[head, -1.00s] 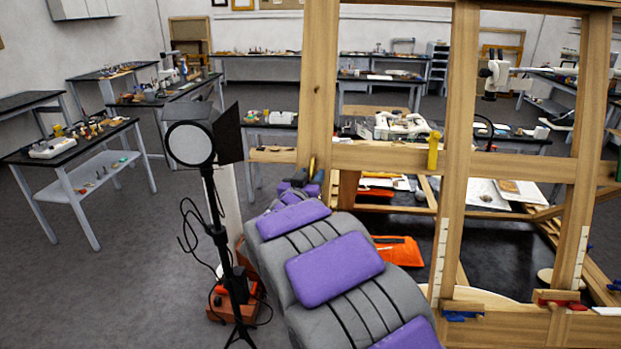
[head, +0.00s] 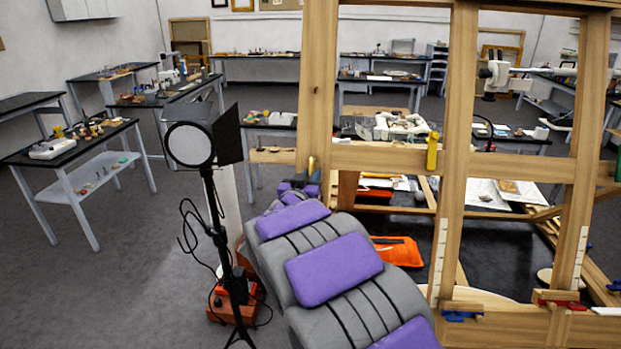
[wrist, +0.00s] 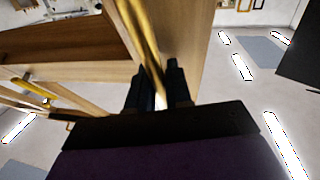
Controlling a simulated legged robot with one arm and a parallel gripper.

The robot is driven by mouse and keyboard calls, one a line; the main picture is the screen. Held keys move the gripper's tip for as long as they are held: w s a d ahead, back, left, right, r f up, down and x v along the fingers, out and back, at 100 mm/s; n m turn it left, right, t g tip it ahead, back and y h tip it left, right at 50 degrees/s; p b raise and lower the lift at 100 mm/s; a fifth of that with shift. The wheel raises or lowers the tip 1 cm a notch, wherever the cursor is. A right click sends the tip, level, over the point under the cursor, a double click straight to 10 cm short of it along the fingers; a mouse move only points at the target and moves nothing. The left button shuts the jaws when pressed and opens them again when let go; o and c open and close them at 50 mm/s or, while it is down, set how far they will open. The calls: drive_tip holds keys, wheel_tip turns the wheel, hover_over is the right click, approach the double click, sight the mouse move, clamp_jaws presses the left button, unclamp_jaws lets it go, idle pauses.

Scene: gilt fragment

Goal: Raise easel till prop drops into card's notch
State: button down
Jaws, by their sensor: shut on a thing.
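The wooden easel frame (head: 457,110) stands tall on the right in the head view, with posts joined by a cross rail. My gripper (head: 311,178) is at the lower part of its left post. Pale marked strips (head: 438,262) run up the lower posts. A blue piece (head: 462,315) and a red piece (head: 560,300) sit near their feet. I cannot tell which part is the prop, or make out the card's notch.
A lamp on a black stand (head: 190,145) is close to the left of my arm, with loose cables. Workbenches line the room.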

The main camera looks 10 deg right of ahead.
drive_tip(key=shift+a, duration=0.1)
drive_tip(key=shift+s+a, duration=0.1)
drive_tip(key=shift+s, duration=0.45)
drive_tip(key=shift+s+a+r, duration=0.2)
drive_tip(key=shift+s+r, duration=0.1)
drive_tip(key=shift+s, duration=0.25)
drive_tip(key=c, duration=1.2)
unclamp_jaws()
drive_tip(key=shift+w+f, duration=0.1)
drive_tip(key=shift+w, duration=0.15)
drive_tip(key=shift+o, duration=0.4)
drive_tip(key=shift+s, duration=0.1)
drive_tip(key=shift+a, duration=0.1)
drive_tip(key=p+v, duration=0.1)
drive_tip(key=v, duration=1.6)
drive_tip(key=shift+a+f, duration=0.15)
drive_tip(key=shift+f, duration=0.3)
drive_tip(key=shift+s, duration=0.1)
